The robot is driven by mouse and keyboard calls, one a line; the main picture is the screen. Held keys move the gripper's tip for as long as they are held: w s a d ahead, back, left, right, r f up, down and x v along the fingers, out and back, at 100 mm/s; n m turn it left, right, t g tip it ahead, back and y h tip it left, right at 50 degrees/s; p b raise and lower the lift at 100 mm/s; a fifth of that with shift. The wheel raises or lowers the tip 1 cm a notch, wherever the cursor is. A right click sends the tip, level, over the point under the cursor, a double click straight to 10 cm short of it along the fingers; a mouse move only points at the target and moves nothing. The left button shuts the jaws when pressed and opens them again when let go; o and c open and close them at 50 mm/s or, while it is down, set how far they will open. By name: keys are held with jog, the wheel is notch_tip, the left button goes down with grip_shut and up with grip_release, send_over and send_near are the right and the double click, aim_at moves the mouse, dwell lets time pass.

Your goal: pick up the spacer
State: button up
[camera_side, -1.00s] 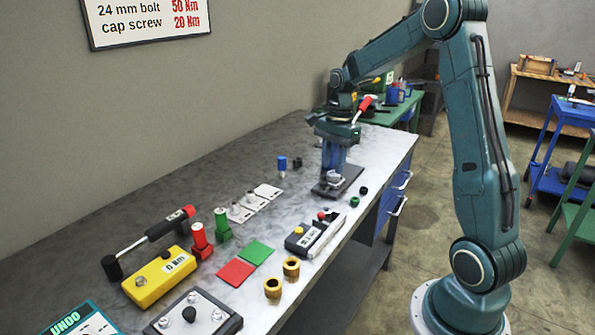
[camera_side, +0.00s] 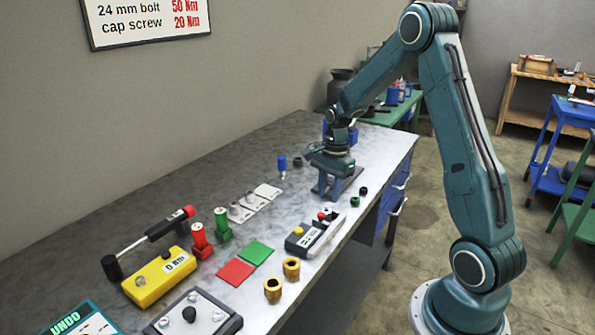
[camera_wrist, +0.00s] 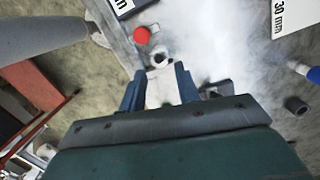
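My gripper (camera_side: 332,194) is low over the dark plate (camera_side: 349,180) at the far right end of the bench. In the wrist view, its two blue fingers (camera_wrist: 158,76) stand apart, with a pale surface between them. A small pale ring-like part (camera_wrist: 158,58) shows just past the fingertips; contact with them cannot be told. I cannot tell which small part is the spacer. A dark short cylinder (camera_side: 297,162) stands beside the blue-topped piece (camera_side: 282,164); it also shows in the wrist view (camera_wrist: 296,105). A black ring (camera_side: 363,191) and a green ring (camera_side: 355,201) lie near the bench edge.
A grey tester box (camera_side: 300,242) with a yellow knob lies in front of the gripper. Pale label cards (camera_side: 268,191) lie to its left. Red and green pads (camera_side: 257,252), brass sockets (camera_side: 291,268) and a yellow box (camera_side: 160,279) are nearer.

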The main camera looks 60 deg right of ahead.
aim_at(326, 210)
jog(key=shift+f, duration=0.15)
jog(key=shift+a+f, duration=0.15)
jog(key=shift+f, duration=1.1)
jog(key=shift+a+f, duration=0.15)
jog(key=shift+f, duration=1.05)
jog(key=shift+c, duration=0.4)
grip_shut()
jog(key=shift+r, duration=0.15)
notch_tip(326, 210, up, 20)
